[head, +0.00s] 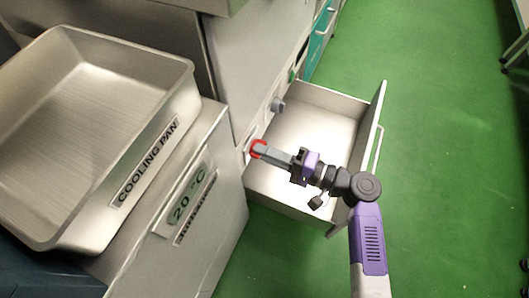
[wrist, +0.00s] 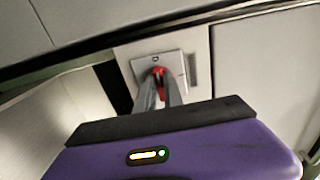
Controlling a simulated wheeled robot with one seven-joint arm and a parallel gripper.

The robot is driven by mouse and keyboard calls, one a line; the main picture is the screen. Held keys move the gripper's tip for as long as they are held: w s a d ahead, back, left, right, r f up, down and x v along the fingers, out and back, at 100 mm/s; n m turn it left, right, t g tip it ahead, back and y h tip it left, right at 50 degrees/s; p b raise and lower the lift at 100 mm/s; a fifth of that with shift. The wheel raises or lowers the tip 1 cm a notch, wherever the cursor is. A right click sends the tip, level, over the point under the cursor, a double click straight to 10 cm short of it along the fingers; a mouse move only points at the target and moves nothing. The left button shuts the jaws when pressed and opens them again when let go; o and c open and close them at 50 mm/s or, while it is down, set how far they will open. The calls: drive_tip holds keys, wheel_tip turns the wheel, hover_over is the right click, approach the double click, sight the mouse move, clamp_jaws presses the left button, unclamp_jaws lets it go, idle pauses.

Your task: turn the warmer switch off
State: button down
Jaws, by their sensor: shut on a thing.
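The warmer switch shows as a red knob (head: 258,148) on the front panel of the cabinet, just above the open drawer. In the wrist view, the red knob (wrist: 158,70) sits on a pale square plate (wrist: 172,67) with small dark marks near its edge. My gripper (head: 263,151) reaches in from the right over the drawer. Its fingertips (wrist: 158,85) are closed around the red knob and hide part of it. The exact angle of the knob is hard to tell.
An open metal drawer (head: 300,142) lies beneath my arm. A grey knob (head: 278,104) is farther along the same front. A metal cooling pan (head: 160,135) stands on the left, above a panel labelled 20 °C (head: 190,198). Green floor (head: 440,130) is clear on the right.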

drive_tip(key=shift+f, duration=0.1)
idle(0.4)
drive_tip(key=c, duration=1.5)
unclamp_jaws()
drive_tip(key=shift+o, duration=0.2)
drive_tip(key=shift+d, duration=0.1)
drive_tip(key=p+v, duration=0.2)
drive_tip(key=v, duration=0.5)
drive_tip(key=shift+s+d, duration=0.15)
drive_tip(key=shift+d, duration=0.15)
